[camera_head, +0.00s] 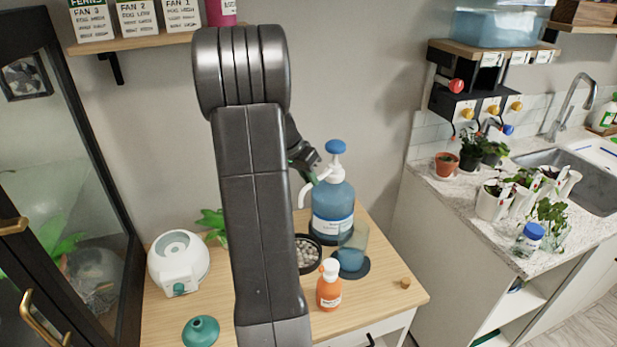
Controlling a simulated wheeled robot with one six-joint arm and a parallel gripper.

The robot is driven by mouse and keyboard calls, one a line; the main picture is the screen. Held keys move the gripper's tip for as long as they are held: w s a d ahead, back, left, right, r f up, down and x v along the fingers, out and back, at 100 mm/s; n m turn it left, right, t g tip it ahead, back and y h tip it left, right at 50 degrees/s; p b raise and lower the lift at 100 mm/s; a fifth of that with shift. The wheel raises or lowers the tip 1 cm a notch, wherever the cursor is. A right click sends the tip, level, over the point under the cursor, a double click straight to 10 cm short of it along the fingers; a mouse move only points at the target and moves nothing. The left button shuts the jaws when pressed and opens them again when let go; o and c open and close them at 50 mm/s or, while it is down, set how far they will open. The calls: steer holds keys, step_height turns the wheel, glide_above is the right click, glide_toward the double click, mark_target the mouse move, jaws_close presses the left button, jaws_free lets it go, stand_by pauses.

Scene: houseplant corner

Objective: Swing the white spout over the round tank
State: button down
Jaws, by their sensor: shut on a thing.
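The white spout (303,197) belongs to a pump with a blue knob (336,147) on top of a large blue bottle (333,212). The spout points left and its tip bends down. My gripper (316,178) is at the spout's root and is shut on it; the fingertips are small and partly hidden. The round tank (178,258) is white with an open round top. It stands on the wooden table to the left of the bottle, apart from the spout. My arm crosses the view between the tank and the bottle.
The table's right front is mostly clear.

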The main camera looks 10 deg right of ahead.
steer(key=s+d+n+t+y+p, duration=0.1)
steer(key=s+d+n+t+y, duration=0.2)
steer(key=d+n, duration=0.7)
steer(key=shift+s+d+n+y+p, duration=0.3)
steer(key=shift+s+n, duration=0.2)
steer(key=shift+n, duration=0.4)
steer(key=c, duration=1.5)
jaws_free()
steer(key=shift+o, duration=0.2)
steer(key=b+v, duration=0.1)
steer(key=v, duration=1.3)
steer(key=shift+s+f+b, duration=0.15)
steer(key=shift+s+b, duration=0.1)
steer(key=shift+b, duration=0.05)
steer(key=shift+f, duration=0.1)
